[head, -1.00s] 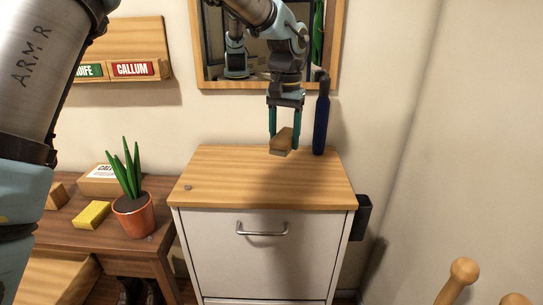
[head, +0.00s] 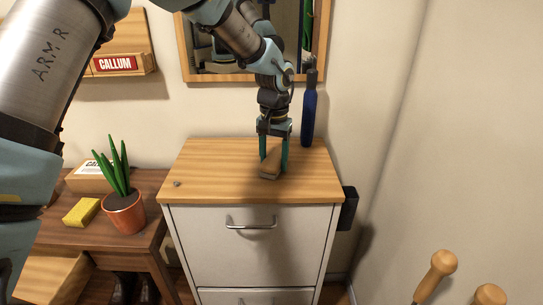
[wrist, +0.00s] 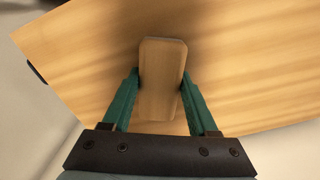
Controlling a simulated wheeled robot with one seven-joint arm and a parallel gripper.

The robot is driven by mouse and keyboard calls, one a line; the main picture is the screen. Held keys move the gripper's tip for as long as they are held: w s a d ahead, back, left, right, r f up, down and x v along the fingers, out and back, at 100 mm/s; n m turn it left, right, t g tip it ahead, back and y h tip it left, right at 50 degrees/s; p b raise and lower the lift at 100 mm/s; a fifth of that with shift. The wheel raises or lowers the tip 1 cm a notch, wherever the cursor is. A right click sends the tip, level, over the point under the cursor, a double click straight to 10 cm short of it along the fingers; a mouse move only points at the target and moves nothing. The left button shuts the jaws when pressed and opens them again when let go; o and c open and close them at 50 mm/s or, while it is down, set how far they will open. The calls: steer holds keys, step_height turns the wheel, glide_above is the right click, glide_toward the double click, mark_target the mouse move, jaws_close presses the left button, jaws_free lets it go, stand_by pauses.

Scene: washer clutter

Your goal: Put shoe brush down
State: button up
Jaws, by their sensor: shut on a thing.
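The shoe brush (head: 270,168) has a light wooden back and a darker underside. It is over the wooden top of the white cabinet (head: 215,184), right of the middle. My gripper (head: 273,163) points down with its green fingers on both sides of the brush, shut on it. In the wrist view the brush (wrist: 161,80) stands lengthwise between the fingertips (wrist: 161,85), with the cabinet top (wrist: 240,60) behind it. The brush is at or very close to the top; I cannot tell if it touches. Its bristles are mostly hidden.
A dark blue bottle (head: 309,115) stands behind right of my gripper, near the wall and mirror (head: 255,77). The lower table left holds a potted plant (head: 124,210) and yellow block (head: 82,212). The top's left half is mostly clear.

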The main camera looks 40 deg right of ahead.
mark_target(274, 158)
steer(key=shift+f, duration=0.25)
steer(key=o, duration=1.4)
steer(key=shift+r, duration=0.1)
step_height(274, 158, up, 12)
steer(key=b, duration=0.4)
steer(key=w+a+f+n, duration=0.2)
steer(key=w+a, duration=0.3)
steer(key=a, duration=0.6)
steer(key=w+a+f+n, duration=0.2)
steer(key=w+a, duration=0.4)
steer(key=a, duration=0.4)
steer(key=s+a+f+n, duration=0.1)
steer(key=s+a+n, duration=0.1)
steer(key=a, duration=0.7)
steer(key=s+a+f+n+t, duration=0.1)
steer(key=s+a+f+n, duration=0.1)
steer(key=a, duration=0.7)
steer(key=s+a+f+n, duration=0.2)
steer(key=a+n, duration=0.1)
steer(key=a, duration=0.7)
steer(key=shift+s+t, duration=0.25)
steer(key=shift+t, duration=0.05)
